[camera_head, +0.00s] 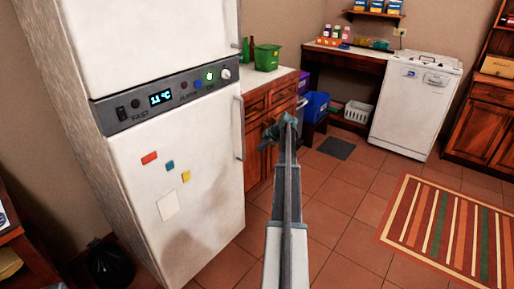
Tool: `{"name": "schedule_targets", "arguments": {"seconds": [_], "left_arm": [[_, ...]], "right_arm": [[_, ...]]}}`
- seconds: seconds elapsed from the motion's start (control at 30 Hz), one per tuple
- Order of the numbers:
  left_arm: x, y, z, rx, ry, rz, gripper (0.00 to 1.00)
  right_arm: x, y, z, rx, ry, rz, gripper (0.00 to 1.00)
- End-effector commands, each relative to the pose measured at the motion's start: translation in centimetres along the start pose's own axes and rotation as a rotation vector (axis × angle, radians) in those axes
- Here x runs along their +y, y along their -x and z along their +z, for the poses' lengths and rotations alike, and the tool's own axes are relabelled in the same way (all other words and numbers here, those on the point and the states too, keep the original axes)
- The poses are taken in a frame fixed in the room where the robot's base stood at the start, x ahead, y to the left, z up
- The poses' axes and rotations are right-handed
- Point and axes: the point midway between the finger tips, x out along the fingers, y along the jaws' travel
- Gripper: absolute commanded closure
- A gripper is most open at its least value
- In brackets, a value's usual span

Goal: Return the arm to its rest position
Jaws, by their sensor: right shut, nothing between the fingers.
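One of my arms reaches up from the bottom middle of the head view and away from me, in the open space to the right of the fridge (178,150). At its far end is my right gripper (272,131), small and dark teal, in front of the brown wooden cabinet (256,104). The gripper is shut and holds nothing. It appears apart from the fridge; its exact distance from the cabinet cannot be told. My left gripper does not show.
A green bin (266,58) and bottles stand on the cabinet top. Blue bins (316,106), a white dishwasher (408,105) and a white basket (357,112) are at the back. A striped rug (450,228) lies right. A black bag (110,266) sits bottom left.

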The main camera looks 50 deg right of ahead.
Motion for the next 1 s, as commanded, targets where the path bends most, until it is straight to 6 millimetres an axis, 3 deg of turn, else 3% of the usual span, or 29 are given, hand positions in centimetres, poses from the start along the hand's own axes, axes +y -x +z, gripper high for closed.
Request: {"name": "schedule_targets", "arguments": {"seconds": [0.03,0.23,0.73,0.87,1.0], "left_arm": [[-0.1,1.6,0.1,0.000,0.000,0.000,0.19],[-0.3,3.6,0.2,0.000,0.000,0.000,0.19],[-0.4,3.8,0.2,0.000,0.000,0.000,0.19],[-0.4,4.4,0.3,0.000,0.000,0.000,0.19],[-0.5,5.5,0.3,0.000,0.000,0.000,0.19]], "right_arm": [[0.6,1.7,-0.1,-0.001,-0.001,0.001,1.00],[1.2,4.2,0.5,-0.001,-0.001,0.000,1.00],[1.0,4.4,0.3,0.000,-0.001,-0.005,1.00],[-0.8,3.5,-4.0,0.005,-0.014,-0.045,1.00],[-5.3,1.9,-12.4,-0.001,-0.054,-0.132,1.00]]}}
